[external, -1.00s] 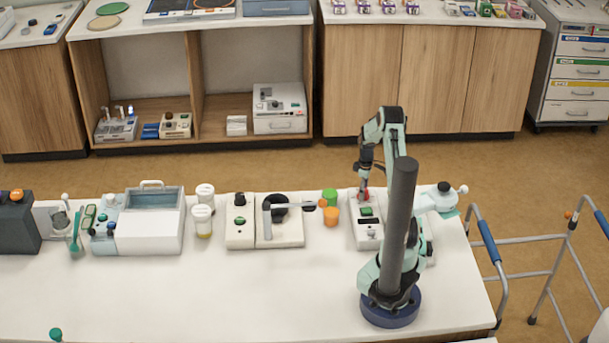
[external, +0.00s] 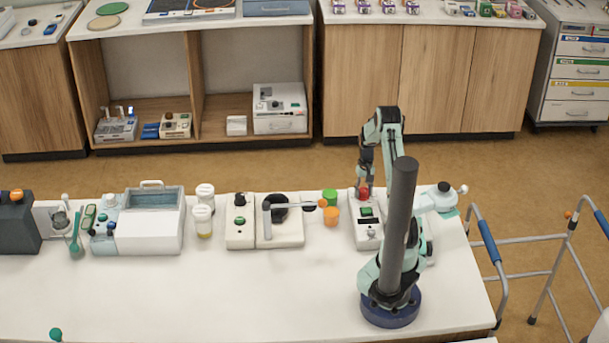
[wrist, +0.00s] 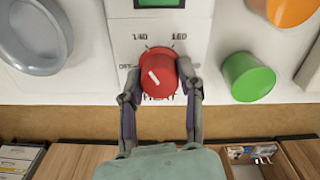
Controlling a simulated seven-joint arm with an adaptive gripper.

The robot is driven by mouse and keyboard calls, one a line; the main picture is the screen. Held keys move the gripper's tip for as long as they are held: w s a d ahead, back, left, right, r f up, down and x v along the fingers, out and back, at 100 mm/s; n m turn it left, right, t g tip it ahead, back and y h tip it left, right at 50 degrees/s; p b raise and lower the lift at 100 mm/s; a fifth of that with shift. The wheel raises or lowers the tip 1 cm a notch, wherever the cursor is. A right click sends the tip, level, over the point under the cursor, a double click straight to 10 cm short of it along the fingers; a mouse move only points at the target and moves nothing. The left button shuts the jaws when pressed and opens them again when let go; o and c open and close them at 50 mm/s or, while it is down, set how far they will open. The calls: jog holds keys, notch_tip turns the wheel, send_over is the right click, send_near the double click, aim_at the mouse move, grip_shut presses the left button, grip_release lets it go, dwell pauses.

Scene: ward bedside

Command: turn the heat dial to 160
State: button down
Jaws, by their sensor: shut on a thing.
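The red heat dial (wrist: 158,84) sits on a white control box (external: 366,237), with "HEAT" partly visible beneath it in the wrist view. "140" shows above it to the left and "160" above it to the right. The white mark on the dial slants toward the upper left, not at the 160. My gripper (wrist: 158,68) is shut on the dial, one finger on each side. In the external view my gripper (external: 364,185) is down at the dial at the back of the box. A finger hides part of the scale at the left.
A green cap-like cylinder (wrist: 248,77) and an orange one (wrist: 288,8) stand beside the box. A round grey dish-like thing (wrist: 36,35) is on its other side.

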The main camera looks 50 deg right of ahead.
aim_at(364, 189)
jog(key=m, duration=0.6)
jog(key=shift+m, duration=0.3)
jog(key=m, duration=0.5)
dwell(0.4)
jog(key=c, duration=0.7)
grip_release()
notch_tip(364, 189, up, 12)
